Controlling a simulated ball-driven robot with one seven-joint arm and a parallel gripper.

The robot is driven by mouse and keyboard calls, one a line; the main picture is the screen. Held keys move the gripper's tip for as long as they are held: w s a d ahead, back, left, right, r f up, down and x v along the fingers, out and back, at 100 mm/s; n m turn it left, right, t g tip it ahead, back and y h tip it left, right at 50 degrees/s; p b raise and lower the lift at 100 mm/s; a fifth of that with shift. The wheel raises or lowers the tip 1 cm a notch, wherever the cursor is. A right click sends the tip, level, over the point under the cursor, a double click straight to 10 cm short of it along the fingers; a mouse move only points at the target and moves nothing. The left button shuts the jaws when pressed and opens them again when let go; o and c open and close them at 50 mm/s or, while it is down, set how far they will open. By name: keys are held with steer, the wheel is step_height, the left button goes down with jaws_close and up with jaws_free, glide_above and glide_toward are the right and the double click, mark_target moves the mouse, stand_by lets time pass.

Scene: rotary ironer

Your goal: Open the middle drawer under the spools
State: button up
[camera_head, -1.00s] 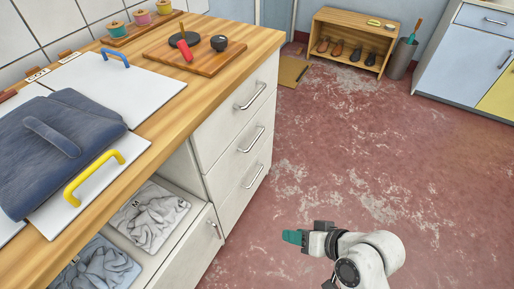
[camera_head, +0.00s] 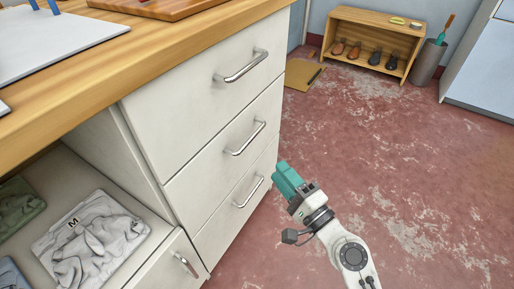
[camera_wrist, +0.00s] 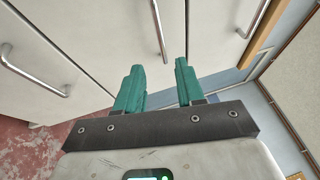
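The white cabinet has a stack of three drawers with metal bar handles. The middle drawer (camera_head: 222,150) is shut; its handle (camera_head: 245,138) also shows in the wrist view (camera_wrist: 158,30), just beyond my fingertips. The top drawer (camera_head: 210,90) and bottom drawer (camera_head: 236,215) are shut too. My gripper (camera_head: 281,174) has teal fingers and is to the right of the drawer fronts in the head view. In the wrist view my gripper (camera_wrist: 158,78) is open and empty, pointing at the drawer fronts, with no visible contact. The spools are out of view.
A wooden worktop (camera_head: 150,55) overhangs the drawers. An open shelf with folded cloth (camera_head: 90,240) and a lower door (camera_head: 170,265) lie left. The red floor (camera_head: 400,170) is clear to the right. A shoe rack (camera_head: 372,45) and grey bin (camera_head: 428,62) stand far back.

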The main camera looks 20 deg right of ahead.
steer(key=p+x, duration=0.1)
steer(key=x, duration=1)
steer(key=shift+p, duration=0.35)
steer(key=shift+s+r, duration=0.1)
steer(key=shift+c, duration=0.2)
jaws_close()
